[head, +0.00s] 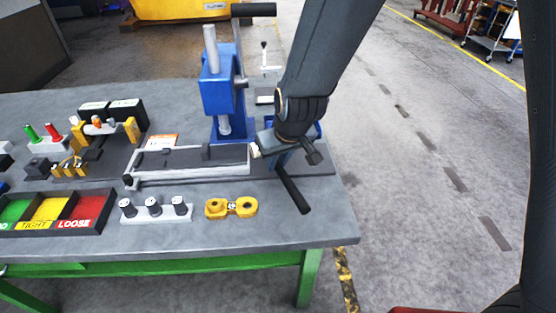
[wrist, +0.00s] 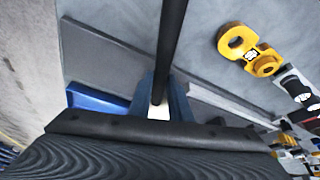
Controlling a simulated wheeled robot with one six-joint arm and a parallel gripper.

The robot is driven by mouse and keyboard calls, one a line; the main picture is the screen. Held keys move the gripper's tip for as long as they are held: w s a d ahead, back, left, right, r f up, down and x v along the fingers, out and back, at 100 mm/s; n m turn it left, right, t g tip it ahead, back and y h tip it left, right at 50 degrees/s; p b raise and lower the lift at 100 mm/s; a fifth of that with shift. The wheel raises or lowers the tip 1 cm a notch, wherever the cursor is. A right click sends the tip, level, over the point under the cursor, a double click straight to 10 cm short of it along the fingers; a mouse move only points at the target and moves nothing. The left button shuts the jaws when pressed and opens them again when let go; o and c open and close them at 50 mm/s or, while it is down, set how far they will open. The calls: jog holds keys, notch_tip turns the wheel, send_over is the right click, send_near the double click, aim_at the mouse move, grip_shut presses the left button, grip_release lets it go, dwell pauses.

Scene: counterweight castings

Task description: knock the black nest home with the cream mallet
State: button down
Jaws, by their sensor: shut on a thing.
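My gripper (head: 281,168) is at the right end of the bench fixture, its bluish fingers closed around a black handle (head: 292,190). The handle slants down toward the bench's front edge. A small cream piece (head: 255,150) shows just left of the gripper, probably part of the mallet; the rest is hidden by my wrist. In the wrist view the black handle (wrist: 172,45) runs up from between the fingers, with a pale patch at the grip. A dark, long recessed piece (head: 185,157), likely the black nest, lies in the pale-edged fixture left of the gripper. I cannot tell how it is seated.
A blue press (head: 221,90) stands behind the fixture. A yellow two-ring part (head: 231,207) and a pale rack with several dark-topped pegs (head: 155,211) lie in front. Sorting bins (head: 53,213) stand at front left. Bare bench top (head: 290,228) lies at front right.

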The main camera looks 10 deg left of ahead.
jog(key=shift+w+d+b, duration=0.1)
jog(key=shift+b, duration=0.2)
jog(key=shift+w+d+b, duration=0.2)
jog(key=shift+d+b, duration=0.55)
jog(key=shift+b, duration=0.55)
jog(key=shift+s+a+r+p, duration=0.1)
jog(key=shift+r+p, duration=0.05)
jog(key=shift+p, duration=0.15)
jog(key=a+p, duration=0.1)
jog(key=p, duration=0.2)
jog(key=shift+s+a+r, duration=0.1)
jog(key=shift+s+a, duration=0.15)
jog(key=shift+a, duration=0.1)
jog(key=a+p, duration=0.1)
jog(key=p, duration=0.2)
jog(key=shift+s+a+p, duration=0.15)
jog(key=shift+a+p, duration=0.2)
jog(key=shift+p, duration=0.05)
jog(key=shift+a+p, duration=0.45)
jog(key=shift+p, duration=0.3)
jog(key=shift+d+b, duration=0.15)
jog(key=shift+b, duration=0.2)
